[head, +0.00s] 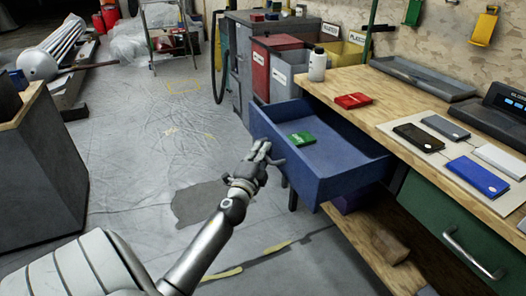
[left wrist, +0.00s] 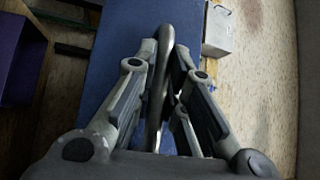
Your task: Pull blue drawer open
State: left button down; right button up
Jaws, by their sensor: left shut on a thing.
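The blue drawer (head: 352,180) stands pulled out from the wooden workbench, open at the top, with a green box-like item (head: 301,139) lying inside. My left gripper (head: 263,153) is at the drawer's front. In the left wrist view its fingers (left wrist: 160,85) are closed around the curved metal handle (left wrist: 164,45), with the blue drawer front (left wrist: 110,65) behind it. In the head view the handle is mostly hidden by the gripper. My right gripper is not in view.
The workbench top (head: 385,120) holds a red item (head: 353,100), a white bottle (head: 317,64), a grey tray (head: 425,77) and several flat cases. A green drawer (head: 445,220) is closed at right. The floor (head: 150,130) left of the open drawer is clear.

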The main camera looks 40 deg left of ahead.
pick_arm(q)
jog(key=shift+f, duration=0.1)
jog(key=c, duration=1.8)
grip_release()
jog(key=shift+o, duration=0.2)
jog(key=shift+d, duration=0.1)
jog(key=v, duration=1.2)
